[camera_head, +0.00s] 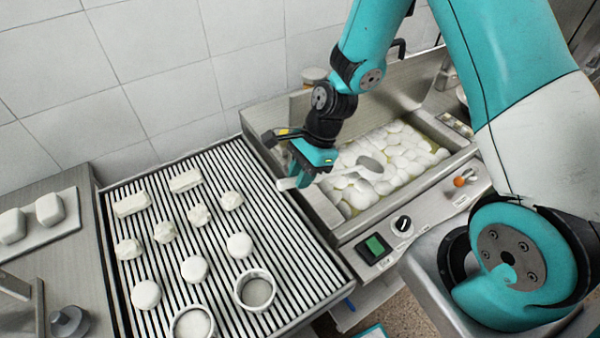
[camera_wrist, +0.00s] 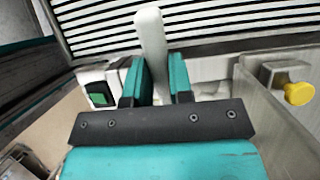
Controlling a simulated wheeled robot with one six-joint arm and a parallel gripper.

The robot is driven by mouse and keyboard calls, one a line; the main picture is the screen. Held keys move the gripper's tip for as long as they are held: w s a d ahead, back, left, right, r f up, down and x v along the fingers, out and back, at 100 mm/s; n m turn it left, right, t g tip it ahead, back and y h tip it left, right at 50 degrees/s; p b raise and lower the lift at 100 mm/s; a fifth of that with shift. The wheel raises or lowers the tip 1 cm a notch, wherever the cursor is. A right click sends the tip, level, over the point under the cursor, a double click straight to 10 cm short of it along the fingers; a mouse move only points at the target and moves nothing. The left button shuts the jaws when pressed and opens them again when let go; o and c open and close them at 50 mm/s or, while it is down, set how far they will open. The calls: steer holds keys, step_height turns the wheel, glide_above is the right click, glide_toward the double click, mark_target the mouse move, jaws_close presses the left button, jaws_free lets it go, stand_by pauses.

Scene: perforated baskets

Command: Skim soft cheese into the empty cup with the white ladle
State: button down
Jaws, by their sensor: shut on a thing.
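The white ladle (camera_head: 370,168) is held over the near side of a vat, its bowl above the soft cheese (camera_head: 402,145), white lumps in yellowish liquid. I cannot tell whether the bowl touches the cheese or holds any. My gripper (camera_head: 304,172) is shut on the ladle's handle, and the handle end sticks out to the left. In the wrist view the handle (camera_wrist: 150,35) stands between the two fingers of my gripper (camera_wrist: 158,70). Two round cups stand at the front of the slatted rack: one cup (camera_head: 240,286) looks greyish and empty inside, the other (camera_head: 175,326) looks paler inside.
Several white cheese pieces, such as a round one (camera_head: 194,269), lie on the slatted rack (camera_head: 292,258). The vat (camera_head: 348,232) has raised metal walls and a front panel with a black knob (camera_head: 403,224). A tiled wall closes the back.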

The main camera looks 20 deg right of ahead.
steer(key=shift+f+b, duration=2.35)
steer(key=shift+f, duration=0.5)
steer(key=shift+r, duration=0.1)
step_height(320, 180, up, 15)
steer(key=h+p, duration=0.2)
steer(key=p, duration=1.3)
